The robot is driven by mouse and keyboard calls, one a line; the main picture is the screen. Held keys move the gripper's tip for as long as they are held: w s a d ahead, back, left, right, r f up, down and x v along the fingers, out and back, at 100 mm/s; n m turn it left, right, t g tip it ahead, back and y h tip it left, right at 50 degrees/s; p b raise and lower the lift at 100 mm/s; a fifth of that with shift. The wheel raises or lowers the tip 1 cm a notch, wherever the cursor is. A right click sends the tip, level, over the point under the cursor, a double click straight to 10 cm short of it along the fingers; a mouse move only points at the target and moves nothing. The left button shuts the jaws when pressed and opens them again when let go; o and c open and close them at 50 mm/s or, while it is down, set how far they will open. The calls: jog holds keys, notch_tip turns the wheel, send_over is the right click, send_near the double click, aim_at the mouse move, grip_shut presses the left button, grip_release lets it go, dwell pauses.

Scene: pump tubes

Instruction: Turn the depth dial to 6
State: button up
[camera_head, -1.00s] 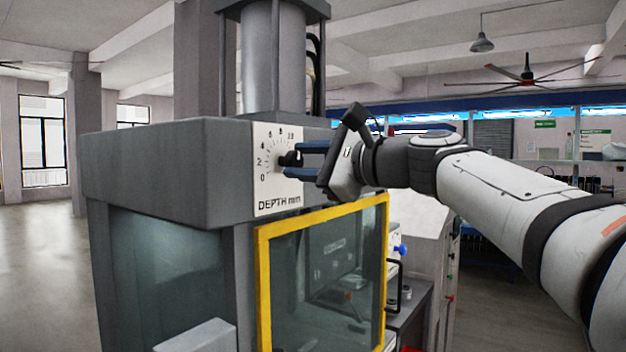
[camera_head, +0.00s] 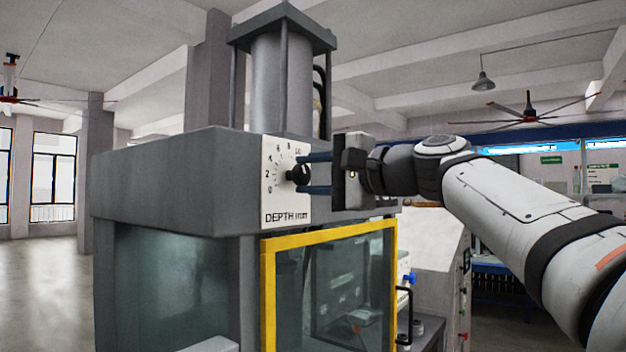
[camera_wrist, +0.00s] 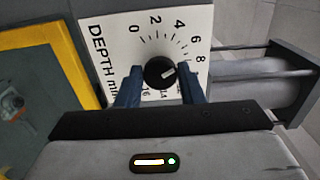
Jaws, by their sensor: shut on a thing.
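The depth dial is a black round knob (camera_wrist: 160,72) on a white scale plate (camera_head: 284,202) marked DEPTH mm, on the front of the grey press head. In the head view the knob (camera_head: 297,174) sits at the fingertips. My gripper (camera_wrist: 160,74) is shut on the knob, one blue finger on each side. In the wrist view a pale line on the knob slants right and slightly up, toward the 6 to 8 stretch of the scale, seemingly nearer 8. My fingers cover part of the scale beyond 8.
A yellow-framed window (camera_head: 268,300) lies below the dial plate on the press (camera_head: 165,190). A grey cylinder (camera_head: 282,80) with rods stands above. The floor (camera_head: 50,300) at left is open.

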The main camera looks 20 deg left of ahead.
dwell(0.4)
jog(key=o, duration=0.9)
jog(key=shift+o, duration=0.2)
jog(key=b+v, duration=0.1)
jog(key=v, duration=0.6)
jog(key=shift+s+d, duration=0.15)
jog(key=shift+d, duration=0.2)
